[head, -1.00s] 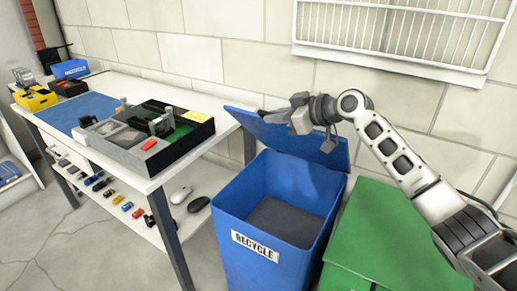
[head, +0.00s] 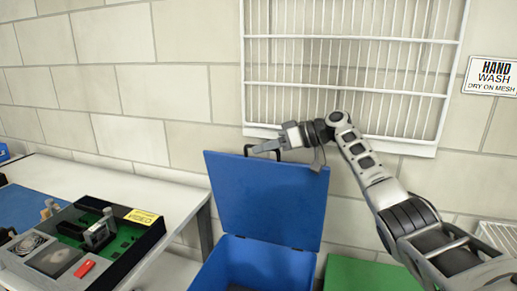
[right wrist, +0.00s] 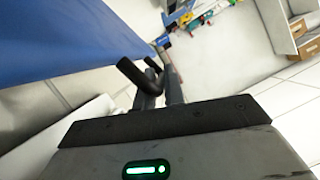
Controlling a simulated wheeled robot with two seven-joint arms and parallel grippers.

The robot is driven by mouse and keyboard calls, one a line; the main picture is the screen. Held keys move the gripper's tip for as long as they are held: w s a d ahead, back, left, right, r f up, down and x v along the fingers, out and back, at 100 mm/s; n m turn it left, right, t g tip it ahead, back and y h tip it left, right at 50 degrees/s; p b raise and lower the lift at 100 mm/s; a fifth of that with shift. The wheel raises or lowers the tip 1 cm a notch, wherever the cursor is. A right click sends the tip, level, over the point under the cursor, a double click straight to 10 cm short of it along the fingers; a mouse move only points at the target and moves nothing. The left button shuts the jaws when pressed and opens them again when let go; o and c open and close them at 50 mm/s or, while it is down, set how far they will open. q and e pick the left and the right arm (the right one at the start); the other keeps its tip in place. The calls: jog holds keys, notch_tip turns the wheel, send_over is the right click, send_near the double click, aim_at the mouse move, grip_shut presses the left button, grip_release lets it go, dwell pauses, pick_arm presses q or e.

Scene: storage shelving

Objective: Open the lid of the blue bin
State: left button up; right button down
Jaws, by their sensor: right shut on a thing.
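The blue bin (head: 245,265) stands below its raised blue lid (head: 265,205), which is upright against the wall side of the opening. A dark handle (head: 249,149) is at the lid's top edge. My right gripper (head: 262,148) is shut on the handle, with its arm coming in from the right. In the right wrist view the lid (right wrist: 60,35) fills the upper left, and the dark handle (right wrist: 135,74) sits at my right gripper's fingers (right wrist: 163,88). The bin's inside is mostly cut off by the frame. My left gripper is not in view.
A green bin (head: 360,275) stands to the right of the blue one. A white table (head: 110,180) with a black-edged tray (head: 143,243) stands at the left. A white wire rack (head: 345,70) hangs on the wall behind the lid.

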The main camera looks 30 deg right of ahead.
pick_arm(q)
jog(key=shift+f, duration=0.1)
pick_arm(e)
jog(key=shift+a+f, duration=0.1)
jog(key=c, duration=1.5)
grip_release()
pick_arm(q)
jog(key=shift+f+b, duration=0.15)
jog(key=shift+b, duration=0.55)
pick_arm(e)
jog(key=v, duration=1.6)
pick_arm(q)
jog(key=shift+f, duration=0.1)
pick_arm(e)
jog(key=shift+a, duration=0.1)
